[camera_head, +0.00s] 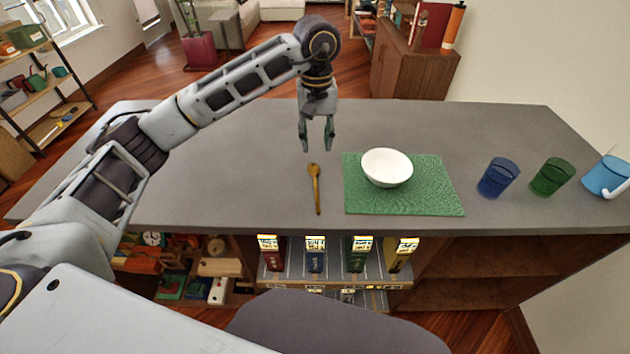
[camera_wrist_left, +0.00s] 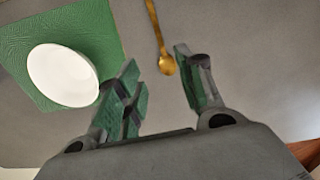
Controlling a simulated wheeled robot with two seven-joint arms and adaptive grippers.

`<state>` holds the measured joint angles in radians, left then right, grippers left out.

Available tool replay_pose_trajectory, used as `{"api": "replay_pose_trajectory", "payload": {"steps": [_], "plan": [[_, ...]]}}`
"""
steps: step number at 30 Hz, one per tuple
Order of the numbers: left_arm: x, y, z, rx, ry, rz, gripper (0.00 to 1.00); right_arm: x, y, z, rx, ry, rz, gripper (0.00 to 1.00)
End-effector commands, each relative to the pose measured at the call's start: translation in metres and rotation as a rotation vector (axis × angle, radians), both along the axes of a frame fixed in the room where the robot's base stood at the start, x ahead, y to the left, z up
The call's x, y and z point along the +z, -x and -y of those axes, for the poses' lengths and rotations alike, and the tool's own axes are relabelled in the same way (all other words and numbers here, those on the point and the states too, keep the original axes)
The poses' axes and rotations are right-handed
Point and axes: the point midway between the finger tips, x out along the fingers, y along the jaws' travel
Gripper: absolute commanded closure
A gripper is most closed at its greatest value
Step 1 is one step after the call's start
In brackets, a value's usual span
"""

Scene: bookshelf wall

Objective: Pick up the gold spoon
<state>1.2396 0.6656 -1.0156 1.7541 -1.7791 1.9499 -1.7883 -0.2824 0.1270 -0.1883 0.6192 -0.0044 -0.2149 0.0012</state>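The gold spoon (camera_head: 316,187) lies on the grey counter, left of the green mat, with its bowl end toward the far side. In the left wrist view the spoon (camera_wrist_left: 161,45) shows with its bowl end close to the gap between the fingers. My left gripper (camera_head: 318,148) is open and empty, pointing down above the counter just beyond the spoon's bowl end. Its green-padded fingers (camera_wrist_left: 165,95) stand apart in the left wrist view. My right gripper is not in view.
A white bowl (camera_head: 386,166) sits on the green mat (camera_head: 440,195) right of the spoon. A blue cup (camera_head: 499,178), a green cup (camera_head: 551,177) and a light blue mug (camera_head: 606,177) stand farther right. The counter (camera_head: 230,180) left of the spoon is clear.

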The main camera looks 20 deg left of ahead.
Motion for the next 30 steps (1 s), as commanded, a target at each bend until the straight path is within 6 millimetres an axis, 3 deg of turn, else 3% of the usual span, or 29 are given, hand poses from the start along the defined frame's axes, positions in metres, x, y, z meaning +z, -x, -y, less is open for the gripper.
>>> {"api": "replay_pose_trajectory", "payload": {"steps": [8,30], "plan": [[-0.005,0.000,0.000,0.001,0.000,-0.001,0.62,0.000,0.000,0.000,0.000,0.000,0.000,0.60],[-0.084,0.000,0.000,0.001,0.001,-0.002,0.62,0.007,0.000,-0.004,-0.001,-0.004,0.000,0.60]]}}
